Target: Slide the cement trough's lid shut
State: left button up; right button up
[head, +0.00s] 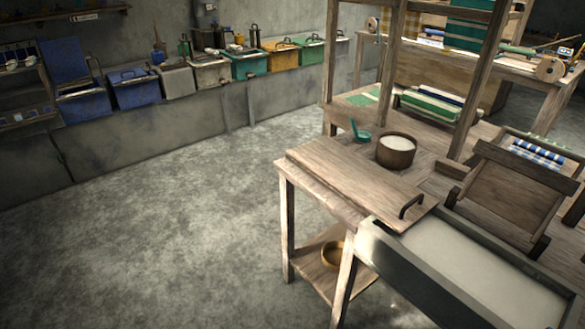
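The cement trough (410,268) stands at the lower right, a long box with dark edges. Its pale grey inside (465,255) is largely uncovered, and its near right end runs out of the picture. The lid (350,178) appears to be the flat wooden board lying to the upper left of the trough, on a wooden stand. A dark bar handle (411,206) sits at the lid's right end, close to the trough's far left end. Whether the lid's edge overlaps the trough is hard to tell. Neither of my grippers is in view.
A wooden bowl of white stuff (396,150) and a teal scoop (361,132) stand behind the lid. Loom posts (391,65) rise behind. A wooden frame (515,190) stands beside the trough. A yellow ring-like object (333,253) lies on the lower shelf. The floor (160,230) at left is clear.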

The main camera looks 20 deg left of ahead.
aim_at(394, 201)
jog(key=u, duration=0.2)
jog(key=i+j, duration=0.65)
jog(key=j, duration=0.25)
